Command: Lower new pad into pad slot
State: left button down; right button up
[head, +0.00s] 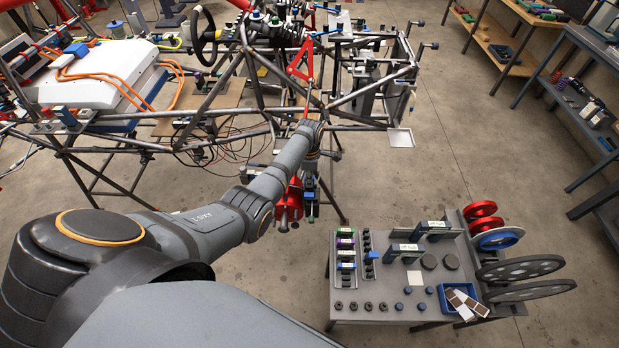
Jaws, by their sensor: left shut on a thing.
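My left arm reaches forward over the floor, and my left gripper (311,192) is at its far end, beside the tube chassis. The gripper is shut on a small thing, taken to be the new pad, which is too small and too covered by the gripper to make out. A red caliper-like part (290,203) is right next to the gripper, on its left side in the picture. The pad slot cannot be made out from here. I cannot tell whether the held pad touches the red part. My right gripper is not in view.
The tube chassis (222,83) fills the upper left and middle, with loose cables below it. A grey parts table (385,292) stands at the lower right, with a blue tray (447,304), discs and small parts. Shelves line the right wall. Open floor (480,140) lies between.

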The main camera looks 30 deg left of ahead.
pick_arm(q)
jog(key=shift+p, duration=0.45)
jog(key=shift+f, duration=0.2)
dwell(0.5)
jog(key=shift+f+b, duration=1.05)
jog(key=shift+f, duration=0.1)
jog(key=shift+r+p, duration=1.1)
jog(key=shift+p, duration=0.1)
jog(key=shift+f, duration=0.1)
jog(key=shift+p, duration=0.35)
